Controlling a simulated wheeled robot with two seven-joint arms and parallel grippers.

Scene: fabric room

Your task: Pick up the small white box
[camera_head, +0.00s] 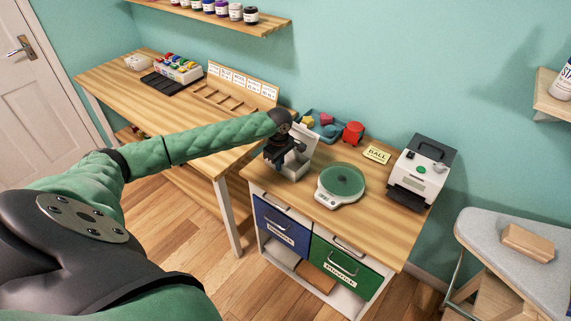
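A small white box (297,170) with a raised lid stands on the near left part of the wooden cabinet top. My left gripper (279,162) reaches in from the left and is over the box, pointing down, and hides part of it. I cannot tell whether its fingers touch the box or are open or shut. My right gripper is not in view.
On the cabinet (300,202) are a round scale with a green top (341,183), a label printer (421,172), a yellow card (377,154), a red container (353,133) and a blue tray (329,132). A long wooden table (130,82) adjoins at left; an ironing board (485,235) stands right.

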